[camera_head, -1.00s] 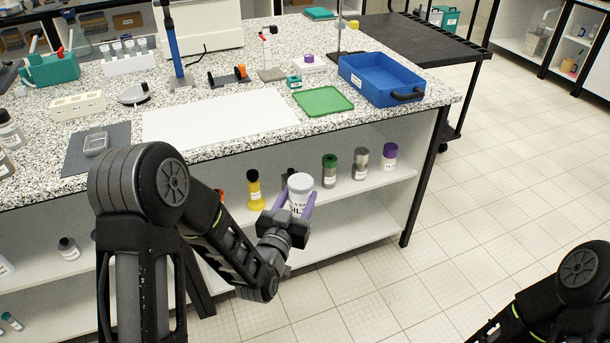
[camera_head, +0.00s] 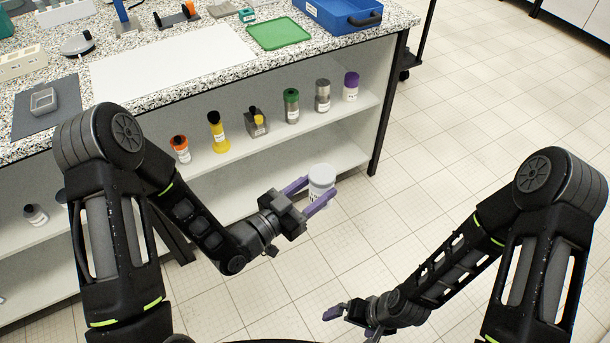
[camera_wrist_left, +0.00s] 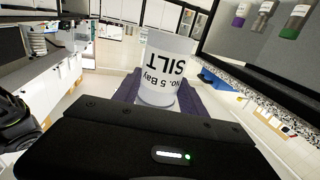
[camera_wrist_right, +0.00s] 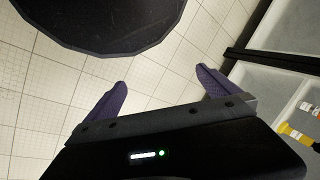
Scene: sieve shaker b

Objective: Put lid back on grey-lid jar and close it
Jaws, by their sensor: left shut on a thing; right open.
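A whitish jar (camera_head: 321,180) is in my left gripper (camera_head: 318,190), whose purple fingers are shut on its sides. It is held in the air in front of the shelves, above the floor. The left wrist view shows the same jar (camera_wrist_left: 163,68) with a label reading "No. 5 Bay SILT", inverted in that picture. Its top looks pale grey in the head view; I cannot tell whether that is a lid or an open rim. I make out no separate loose lid. My right gripper (camera_head: 352,322) is open and empty, low over the floor; its parted fingers show in the right wrist view (camera_wrist_right: 160,92).
The speckled bench (camera_head: 215,95) holds a white sheet, a green tray (camera_head: 278,33), a blue bin (camera_head: 335,14) and a dark mat (camera_head: 20,118) with a small grey dish (camera_head: 43,101). The shelf (camera_head: 265,148) below holds several coloured-cap containers.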

